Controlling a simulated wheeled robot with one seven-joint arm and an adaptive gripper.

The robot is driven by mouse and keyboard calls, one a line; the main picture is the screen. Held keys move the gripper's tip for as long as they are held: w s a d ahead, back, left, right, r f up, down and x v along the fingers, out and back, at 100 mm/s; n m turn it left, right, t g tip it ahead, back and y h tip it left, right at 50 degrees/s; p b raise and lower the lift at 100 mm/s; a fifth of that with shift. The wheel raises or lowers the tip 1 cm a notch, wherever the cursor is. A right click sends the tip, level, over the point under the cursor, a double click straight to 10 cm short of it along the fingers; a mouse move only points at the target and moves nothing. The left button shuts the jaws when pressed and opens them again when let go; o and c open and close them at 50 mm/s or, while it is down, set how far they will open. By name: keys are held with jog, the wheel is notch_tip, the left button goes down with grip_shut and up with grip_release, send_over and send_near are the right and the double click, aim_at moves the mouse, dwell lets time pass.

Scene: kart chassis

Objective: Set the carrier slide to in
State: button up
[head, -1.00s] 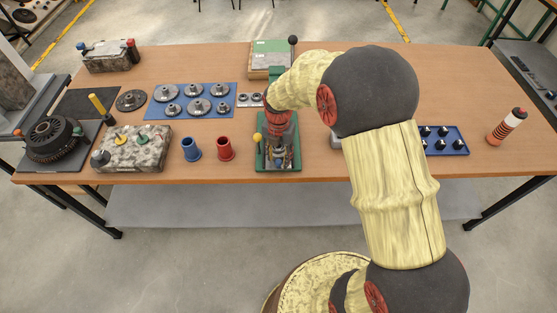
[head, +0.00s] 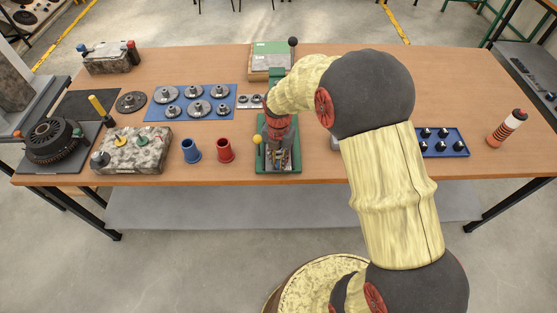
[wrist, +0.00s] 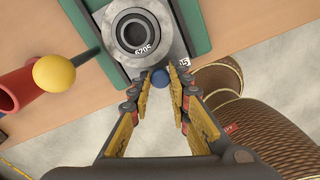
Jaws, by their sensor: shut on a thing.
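The green press-like fixture (head: 291,165) stands at the front middle of the bench, mostly covered by my arm in the head view. In the wrist view its green frame (wrist: 194,22) borders a light grey carrier slide (wrist: 172,48). A round grey bearing marked 6205 (wrist: 136,34) lies on the slide. A small blue knob (wrist: 160,77) sits at the slide's near end. My gripper (wrist: 159,82) is shut on this knob, a finger on each side. In the head view my gripper (head: 279,152) is low over the fixture, its fingertips hard to make out.
A lever with a yellow ball (wrist: 54,73) sticks out on the fixture's left side. The red cup (head: 226,150) and blue cup (head: 191,150) stand left of it. A blue mat (head: 234,91) with several flanged discs lies behind. A blue tray (head: 462,143) is at right.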

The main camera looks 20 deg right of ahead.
grip_shut()
jog(key=shift+w, duration=0.1)
jog(key=shift+w+d+p, duration=0.2)
jog(key=shift+w+d, duration=0.15)
jog(key=shift+w, duration=0.55)
jog(key=shift+w+d+p, duration=0.15)
jog(key=shift+w+d, duration=0.15)
jog(key=shift+w, duration=0.6)
jog(key=o, duration=0.9)
grip_release()
jog(key=shift+c, duration=0.2)
jog(key=shift+r, duration=0.1)
notch_tip(320, 180, up, 12)
jog(key=shift+f, duration=0.1)
jog(key=shift+o, duration=0.2)
